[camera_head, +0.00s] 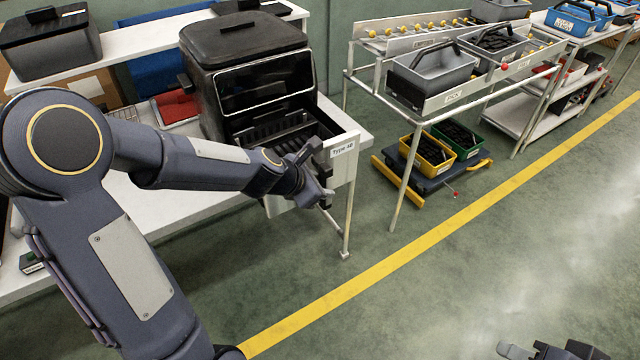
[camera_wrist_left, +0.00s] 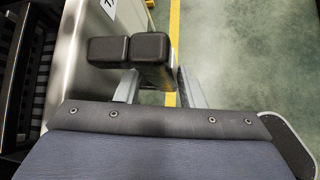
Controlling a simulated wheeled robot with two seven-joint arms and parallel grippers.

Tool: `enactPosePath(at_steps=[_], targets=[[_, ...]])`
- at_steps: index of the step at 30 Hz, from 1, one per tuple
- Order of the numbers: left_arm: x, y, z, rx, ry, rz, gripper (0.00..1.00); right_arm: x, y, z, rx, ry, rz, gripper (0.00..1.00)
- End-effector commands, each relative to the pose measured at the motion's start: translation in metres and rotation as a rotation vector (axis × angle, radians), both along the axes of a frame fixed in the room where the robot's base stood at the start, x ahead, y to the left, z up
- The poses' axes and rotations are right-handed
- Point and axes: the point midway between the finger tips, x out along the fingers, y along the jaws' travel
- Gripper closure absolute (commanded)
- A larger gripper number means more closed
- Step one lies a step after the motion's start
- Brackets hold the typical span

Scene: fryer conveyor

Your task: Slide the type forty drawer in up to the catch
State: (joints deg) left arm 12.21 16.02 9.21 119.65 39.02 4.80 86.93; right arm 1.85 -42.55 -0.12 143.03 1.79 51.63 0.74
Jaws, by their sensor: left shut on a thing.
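The type forty drawer has a pale front panel (camera_head: 341,158) with a "Type 40" label, and it sticks out from the black fryer-like unit (camera_head: 248,80) on the white bench. Dark racks show inside the drawer behind its front. My left gripper (camera_head: 318,186) is at the drawer front, shut on the drawer's handle, which the fingers mostly hide. In the left wrist view the black finger pads (camera_wrist_left: 130,48) sit close to the drawer's pale side (camera_wrist_left: 88,80). Part of my right gripper (camera_head: 552,352) shows at the bottom right edge; its fingertips are not clear.
A conveyor rack (camera_head: 440,100) with grey bins stands right of the bench. Under it, yellow and green crates sit on a low trolley (camera_head: 432,178). A yellow floor line (camera_head: 400,255) crosses clear green floor in front. A black bin (camera_head: 52,45) stands on the shelf at left.

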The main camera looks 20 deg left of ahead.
Motion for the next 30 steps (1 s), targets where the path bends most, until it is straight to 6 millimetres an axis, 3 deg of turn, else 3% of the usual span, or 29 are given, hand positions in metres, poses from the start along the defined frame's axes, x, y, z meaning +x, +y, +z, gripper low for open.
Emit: enactPosePath(at_steps=[15,30], targets=[[0.003,0.002,0.003,0.007,-0.011,0.000,1.00,0.000,0.000,0.001,0.000,0.000,0.000,0.64],[0.015,0.018,0.003,0.007,-0.009,0.001,1.00,0.000,0.000,0.001,0.000,0.000,0.000,0.64]])
